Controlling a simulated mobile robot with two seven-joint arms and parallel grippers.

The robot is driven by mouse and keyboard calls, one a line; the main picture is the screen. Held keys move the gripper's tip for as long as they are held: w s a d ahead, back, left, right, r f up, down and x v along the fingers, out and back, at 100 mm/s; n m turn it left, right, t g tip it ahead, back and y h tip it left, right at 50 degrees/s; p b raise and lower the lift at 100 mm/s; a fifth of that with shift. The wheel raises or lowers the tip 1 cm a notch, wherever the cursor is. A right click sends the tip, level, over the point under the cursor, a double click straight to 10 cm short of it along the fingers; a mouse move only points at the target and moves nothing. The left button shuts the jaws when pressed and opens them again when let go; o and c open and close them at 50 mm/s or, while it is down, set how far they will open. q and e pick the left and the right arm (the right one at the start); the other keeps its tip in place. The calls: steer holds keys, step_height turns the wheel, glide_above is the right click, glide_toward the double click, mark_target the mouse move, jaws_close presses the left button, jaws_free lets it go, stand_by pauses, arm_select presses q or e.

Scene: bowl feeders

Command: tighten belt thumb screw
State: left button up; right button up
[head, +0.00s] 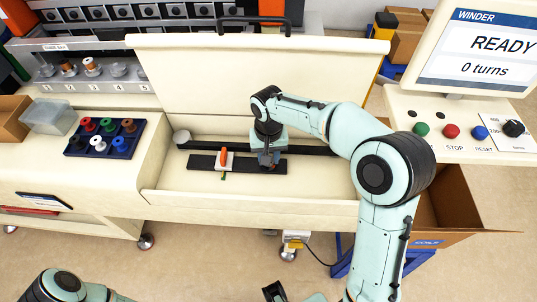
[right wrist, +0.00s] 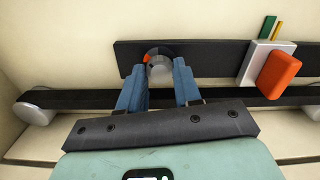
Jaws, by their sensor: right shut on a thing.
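The thumb screw (right wrist: 159,68) is a round silver knob with an orange and dark mark, set at the black plate (right wrist: 215,58) in the right wrist view. My right gripper (right wrist: 158,84) has its blue fingers on both sides of this knob, shut on it. In the head view my right gripper (head: 268,158) reaches down into the open belt bay and hides the knob. The black belt (head: 318,150) runs behind the plate from a grey pulley (head: 181,137). Only part of my left arm shows at the bottom left; its gripper is not clearly seen.
A white block with an orange tab (head: 224,155) sits on the plate, left of the gripper in the head view. The raised cover (head: 200,70) stands behind the bay. A blue spool tray (head: 100,150) is at left. The winder screen (head: 480,50) reads READY, 0 turns.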

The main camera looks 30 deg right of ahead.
steer(key=m, duration=0.4)
steer(key=shift+m, duration=0.3)
arm_select(q)
steer(key=shift+w+r+p, duration=0.15)
steer(key=shift+r+p, duration=0.15)
steer(key=shift+r, duration=0.1)
arm_select(e)
steer(key=shift+m, duration=1.6)
steer(key=o, duration=1)
steer(key=shift+o, duration=0.2)
arm_select(q)
steer(key=shift+w+r+p, duration=0.3)
steer(key=shift+r+p, duration=0.2)
steer(key=shift+r, duration=0.1)
steer(key=shift+w+r+p, duration=0.25)
steer(key=shift+r+p, duration=0.25)
steer(key=shift+r, duration=0.05)
arm_select(e)
step_height(320, 180, up, 14)
steer(key=shift+f, duration=0.25)
arm_select(q)
steer(key=shift+s, duration=0.1)
